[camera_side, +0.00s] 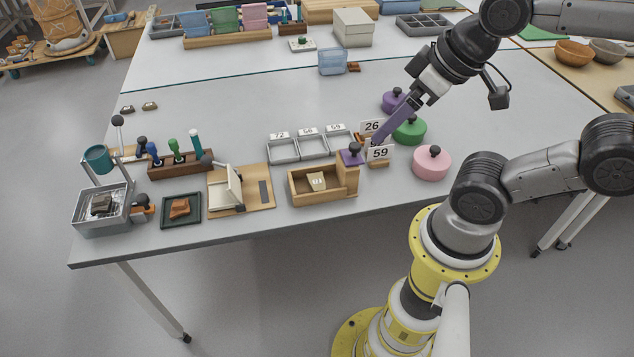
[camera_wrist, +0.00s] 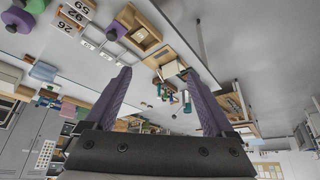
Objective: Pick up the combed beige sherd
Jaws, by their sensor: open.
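My gripper (camera_side: 376,142) is open and empty, its purple fingers reaching down-left near the number cards. In the wrist view my gripper (camera_wrist: 158,75) shows its fingers wide apart with nothing between them. A small beige piece (camera_side: 317,181) with a dark mark lies in an open wooden box (camera_side: 325,195), left of and below my fingertips; whether it is the combed sherd I cannot tell. The wooden box also shows in the wrist view (camera_wrist: 132,20). A reddish-brown sherd (camera_side: 180,207) lies in a dark green tray, and a dark grey sherd (camera_side: 101,204) in a metal basin.
A purple block with a black knob (camera_side: 352,153) and cards marked 59 (camera_side: 380,153) and 26 (camera_side: 372,126) stand close to my fingers. Pink (camera_side: 432,162) and green (camera_side: 410,129) round lidded pots stand right. Grey bins (camera_side: 283,152) stand left. The table's middle is mostly clear.

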